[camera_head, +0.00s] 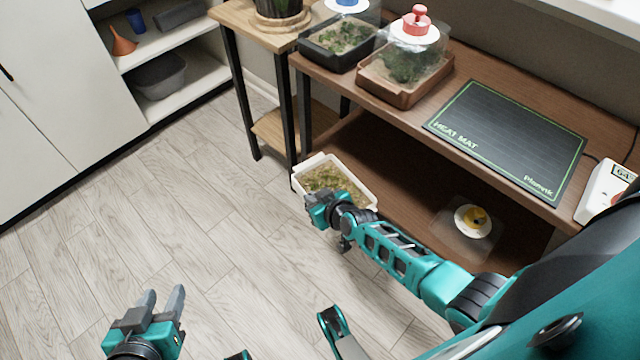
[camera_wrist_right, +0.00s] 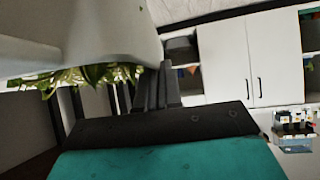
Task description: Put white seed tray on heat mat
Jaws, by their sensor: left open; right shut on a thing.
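The white seed tray (camera_head: 349,171), filled with soil and small greens, is at the left end of the shelving unit, below its top. My right gripper (camera_head: 318,200) is shut on its near rim; the tray looks roughly level, and whether it touches the lower shelf is unclear. In the right wrist view, a white wall (camera_wrist_right: 85,35) and green leaves show beside the fingers (camera_wrist_right: 158,88). The black heat mat (camera_head: 510,135) with a green border lies bare on the top shelf. My left gripper (camera_head: 163,300) is open and empty over the floor.
A black tray (camera_head: 318,52) and a brown tray (camera_head: 388,92), with clear domes, stand left of the mat. A white controller (camera_head: 598,192) is right of it. The floor at left is free.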

